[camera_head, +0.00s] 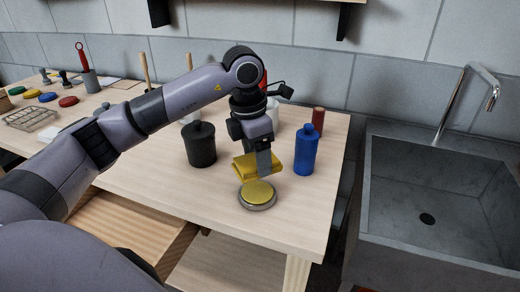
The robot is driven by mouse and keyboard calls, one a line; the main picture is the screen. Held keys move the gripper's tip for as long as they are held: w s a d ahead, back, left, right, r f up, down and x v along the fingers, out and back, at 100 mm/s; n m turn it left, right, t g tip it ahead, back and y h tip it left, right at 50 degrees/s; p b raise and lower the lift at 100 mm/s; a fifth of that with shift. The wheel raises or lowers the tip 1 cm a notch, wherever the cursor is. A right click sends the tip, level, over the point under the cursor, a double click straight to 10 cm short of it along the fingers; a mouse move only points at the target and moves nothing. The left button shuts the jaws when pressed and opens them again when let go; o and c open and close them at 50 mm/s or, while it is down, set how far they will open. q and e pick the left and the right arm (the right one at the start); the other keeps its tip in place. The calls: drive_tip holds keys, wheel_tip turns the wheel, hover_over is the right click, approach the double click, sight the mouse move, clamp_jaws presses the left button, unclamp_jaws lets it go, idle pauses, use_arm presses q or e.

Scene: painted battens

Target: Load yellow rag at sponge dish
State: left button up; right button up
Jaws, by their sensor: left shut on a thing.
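My right gripper is not in view.
A black lidded canister (201,148) stands left of the rag, and a blue bottle (306,152) stands close on the right. A brown-red bottle (318,122) is behind it. The table (155,170) is bare at front left. A grey sink (440,190) lies beyond the right edge.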

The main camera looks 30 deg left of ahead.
use_arm(q)
drive_tip(key=b, duration=0.4)
hover_over(258, 191)
drive_tip(key=shift+s+a+f, duration=0.1)
drive_tip(key=shift+f, duration=1.4)
drive_tip(key=shift+s+f, duration=0.1)
drive_tip(key=shift+f, duration=1.35)
drive_tip(key=shift+f+b, duration=0.5)
drive_tip(key=shift+f, duration=0.05)
drive_tip(key=shift+r+p, duration=2.6)
drive_tip(key=shift+r, duration=1)
drive_tip(key=shift+f, duration=0.1)
